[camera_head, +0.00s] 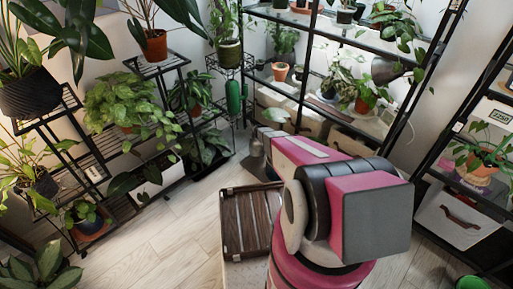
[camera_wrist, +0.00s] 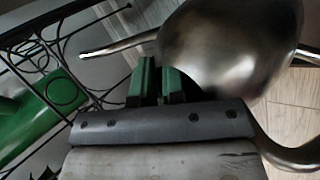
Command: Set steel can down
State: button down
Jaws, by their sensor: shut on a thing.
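The steel can (camera_wrist: 228,45) is a shiny, rounded metal vessel at the upper right of the wrist view. A thin metal tube or handle runs from it to the left, and a thicker curved one shows at the lower right. My gripper (camera_wrist: 160,80), with green fingertips, is shut on the steel can at its near side. The exact place of grip is partly hidden by the fingers.
A brown slatted surface (camera_head: 233,222) stands beside my arm and looks bare where it shows. Black plant shelves (camera_head: 425,165) line the right and back. Potted plants crowd the left stands. A green object (camera_wrist: 35,125) is near a black wire stand (camera_wrist: 75,45). Pale floor (camera_head: 165,250) is clear at left.

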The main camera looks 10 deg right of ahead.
aim_at(259, 144)
notch_tip(259, 144, down, 10)
jog(key=shift+f, duration=0.1)
dwell(0.4)
jog(key=c, duration=1.2)
grip_release()
jog(key=shift+f, duration=0.1)
jog(key=v, duration=1.3)
jog(key=shift+w, duration=0.2)
jog(key=s+r+m+g, duration=0.2)
jog(key=s+r+m, duration=0.4)
jog(key=s+r, duration=0.4)
jog(key=s+r+m+g, duration=0.3)
jog(key=s+r+m, duration=0.4)
jog(key=s+r, duration=0.3)
jog(key=s+r+m+g, duration=0.3)
jog(key=s+r+m, duration=0.4)
jog(key=r, duration=0.7)
jog(key=shift+s+r+h, duration=0.15)
jog(key=shift+s, duration=0.55)
jog(key=shift+s+r+h, duration=0.15)
jog(key=shift+s, duration=0.55)
